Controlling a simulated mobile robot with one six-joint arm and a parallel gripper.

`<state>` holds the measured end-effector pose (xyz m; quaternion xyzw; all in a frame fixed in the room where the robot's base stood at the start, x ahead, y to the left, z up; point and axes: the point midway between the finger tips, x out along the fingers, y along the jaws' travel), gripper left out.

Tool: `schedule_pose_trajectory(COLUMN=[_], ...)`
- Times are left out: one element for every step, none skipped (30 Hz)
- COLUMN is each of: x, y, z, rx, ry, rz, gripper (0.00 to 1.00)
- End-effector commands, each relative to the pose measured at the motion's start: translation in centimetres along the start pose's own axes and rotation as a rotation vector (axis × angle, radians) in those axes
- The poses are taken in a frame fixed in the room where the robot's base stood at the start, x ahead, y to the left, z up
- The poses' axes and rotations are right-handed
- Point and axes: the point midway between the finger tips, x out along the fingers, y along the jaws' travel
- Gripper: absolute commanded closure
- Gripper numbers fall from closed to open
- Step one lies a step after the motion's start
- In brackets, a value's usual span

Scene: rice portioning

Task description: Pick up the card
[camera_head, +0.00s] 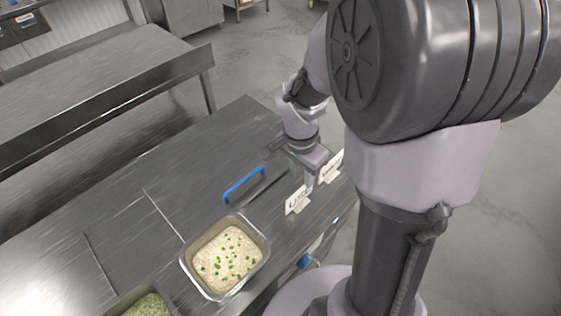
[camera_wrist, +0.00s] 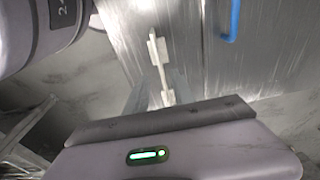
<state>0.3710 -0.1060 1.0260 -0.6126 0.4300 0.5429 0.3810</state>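In the wrist view, a white card (camera_wrist: 158,62) shows nearly edge-on, just beyond the dark bar of my gripper.
A metal pan of rice with green bits (camera_head: 227,257) stands on the steel table (camera_head: 130,225), with a second pan of green food (camera_head: 148,307) nearer. A blue handle (camera_head: 244,184) lies left of my gripper and also shows in the wrist view (camera_wrist: 231,22). The table's left part is clear.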

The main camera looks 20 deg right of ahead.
Motion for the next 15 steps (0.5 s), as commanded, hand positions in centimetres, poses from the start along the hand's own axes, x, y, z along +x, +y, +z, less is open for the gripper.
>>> schedule_pose_trajectory(x=[1.8, 2.5, 3.3, 3.7, 4.0, 4.3, 4.6, 5.0, 5.8, 6.5, 7.2, 8.0, 8.5, 8.9, 9.4], y=[0.1, 0.1, 0.0, 0.0, 0.0, 0.0, 0.0, 0.1, 0.1, 0.1, 0.1, 0.1, 0.2, 0.2, 0.2], z=[0.1, 0.1, 0.1, 0.1, 0.1, 0.1, 0.1, 0.2, 0.4, 0.6, 0.8, 1.1, 1.1, 1.1, 1.1], rx=[0.000, 0.001, -0.001, -0.001, -0.001, -0.001, 0.000, 0.000, -0.002, -0.002, -0.002, -0.002, -0.002, -0.001, 0.000], ry=[-0.002, -0.002, -0.001, -0.001, -0.001, -0.001, -0.001, -0.001, -0.001, -0.001, -0.001, -0.001, -0.002, -0.001, -0.001], rz=[0.003, 0.003, 0.002, 0.002, 0.001, 0.001, 0.001, 0.001, 0.001, 0.001, 0.001, 0.001, 0.002, 0.001, 0.001], gripper=[0.70, 0.70, 0.70, 0.70, 0.70, 0.70, 0.70, 0.70, 0.70, 0.70, 0.70, 0.70, 0.70, 0.70, 0.70])
